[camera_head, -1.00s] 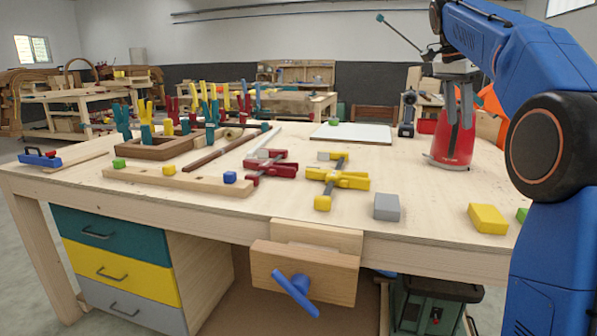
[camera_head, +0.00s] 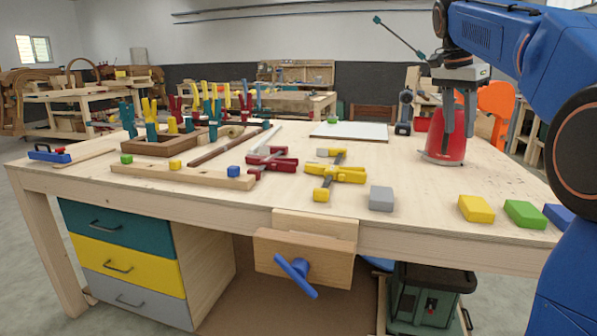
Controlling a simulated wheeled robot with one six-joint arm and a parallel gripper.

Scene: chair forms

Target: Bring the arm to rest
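My blue arm comes in from the right edge of the head view. My gripper (camera_head: 460,128) hangs with its grey fingers pointing down, over the right part of the workbench (camera_head: 400,235). The fingers are apart, with red showing between them, and hold nothing that I can see. A red object with a pale base (camera_head: 442,152) stands on the bench behind the fingers and is partly hidden by them. I cannot tell how far the fingers are from it.
Grey (camera_head: 381,198), yellow (camera_head: 476,209), green (camera_head: 525,214) and blue (camera_head: 562,215) blocks lie along the front edge. Red clamps (camera_head: 270,162), yellow clamps (camera_head: 338,174) and a wooden clamp rack (camera_head: 160,146) are further left. A wooden vise (camera_head: 300,255) juts from the front.

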